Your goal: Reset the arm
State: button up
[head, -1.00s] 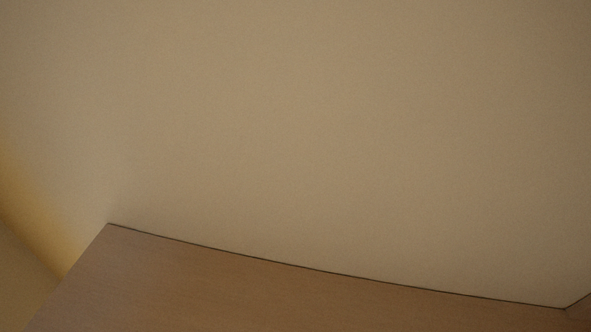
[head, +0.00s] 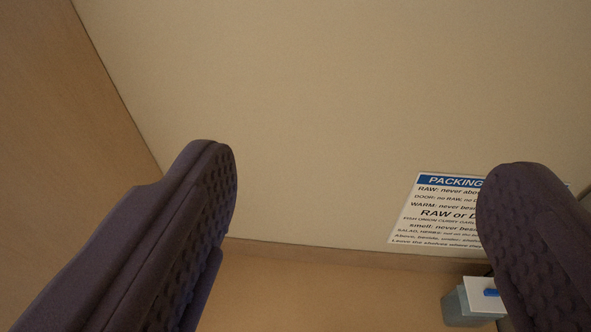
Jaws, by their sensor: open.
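My gripper (head: 358,165) shows in the head view as two dark purple fingers with bumpy inner pads. One finger rises from the lower left and the other from the lower right. The right finger covers part of a printed sign on the wall. The rest of my arm is not in view.
A pale wall (head: 330,90) fills most of the view. A wooden panel (head: 60,110) stands at the left. The sign (head: 436,212) has a blue "PACKING" header. A grey bin (head: 466,304) with a white top and something blue is at lower right.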

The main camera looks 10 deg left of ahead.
notch_tip(320, 180, down, 29)
jog(key=b, duration=2.8)
